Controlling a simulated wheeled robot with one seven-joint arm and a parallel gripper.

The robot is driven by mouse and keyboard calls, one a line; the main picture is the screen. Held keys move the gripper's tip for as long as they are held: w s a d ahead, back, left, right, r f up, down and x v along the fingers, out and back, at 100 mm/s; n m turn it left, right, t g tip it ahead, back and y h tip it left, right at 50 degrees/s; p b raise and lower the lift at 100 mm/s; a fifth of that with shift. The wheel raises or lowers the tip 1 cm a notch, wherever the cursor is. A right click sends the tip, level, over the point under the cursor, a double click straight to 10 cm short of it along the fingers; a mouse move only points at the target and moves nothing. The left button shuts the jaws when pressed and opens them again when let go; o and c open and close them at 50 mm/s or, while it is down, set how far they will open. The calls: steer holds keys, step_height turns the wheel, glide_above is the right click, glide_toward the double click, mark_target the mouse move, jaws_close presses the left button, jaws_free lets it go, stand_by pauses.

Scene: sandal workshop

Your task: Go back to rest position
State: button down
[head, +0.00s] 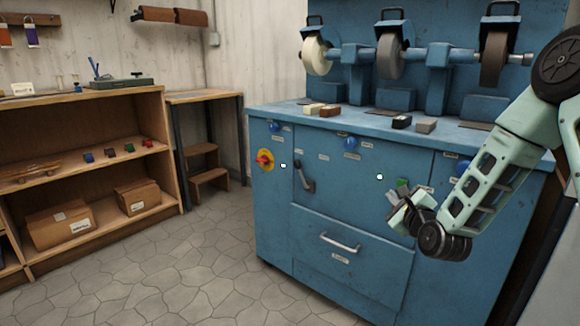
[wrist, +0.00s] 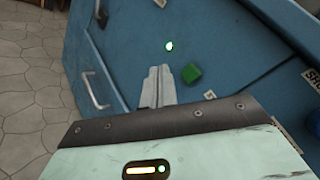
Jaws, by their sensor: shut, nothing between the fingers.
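My gripper (head: 393,196) is at the right of the head view, at the end of my pale green arm, in front of the blue machine cabinet (head: 330,235). In the wrist view my gripper's fingers (wrist: 158,85) are together with nothing between them, pointing at the cabinet front (wrist: 130,45). A green button (head: 403,184) shows on the cabinet just beyond the fingers; it also shows in the wrist view (wrist: 191,73) to the right of the fingertips. A lit green lamp (head: 379,177) is to its left. I cannot tell the exact gap between fingers and cabinet.
A red and yellow switch (head: 264,159), a lever (head: 304,178) and a drawer handle (head: 340,243) stand out from the cabinet. Grinding wheels (head: 316,55) are above it. A wooden shelf (head: 80,107) and step stool (head: 208,177) are at left. The stone floor (head: 185,265) between is clear.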

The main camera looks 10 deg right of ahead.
steer(key=s+a+n+g+y, duration=0.2)
steer(key=a+n+g+y, duration=0.2)
steer(key=a+n, duration=0.8)
steer(key=s+a+f+n+g+y, duration=0.1)
steer(key=s+a+f+n+g, duration=0.1)
steer(key=s+a+n+g, duration=0.75)
steer(key=s+a+r+n+g+h, duration=0.1)
steer(key=s+a+r+n+g, duration=0.15)
steer(key=s+n, duration=0.75)
steer(key=s+a+r+n+g+h, duration=0.15)
steer(key=s+a+n, duration=0.25)
steer(key=s, duration=1.2)
step_height(320, 180, up, 31)
steer(key=p, duration=3.2)
steer(key=shift+w, duration=0.2)
steer(key=shift+d+m, duration=0.1)
steer(key=shift+m, duration=0.15)
